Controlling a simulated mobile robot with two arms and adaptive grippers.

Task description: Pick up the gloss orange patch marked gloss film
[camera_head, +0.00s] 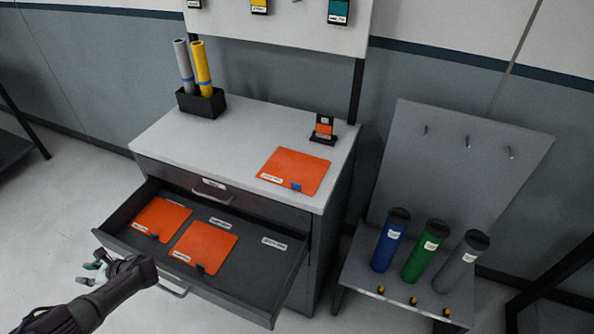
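Three orange patches show, each with a small white label too small to read and a blue tab. One patch (295,171) lies on the cabinet top at the right. A second patch (162,219) lies in the open drawer (262,287) at its left. A third patch (205,247) lies beside it, nearer the drawer's middle. I cannot tell which is marked gloss film. My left gripper (89,274) is low at the left, outside the drawer's front left corner, with its fingertips apart and nothing between them. My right gripper is out of view.
A small stand with an orange sample card (324,128) is on the cabinet top (240,135). A black holder (201,103) carries a grey and a yellow roll. A rack at the right holds blue, green and grey tubes (425,250).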

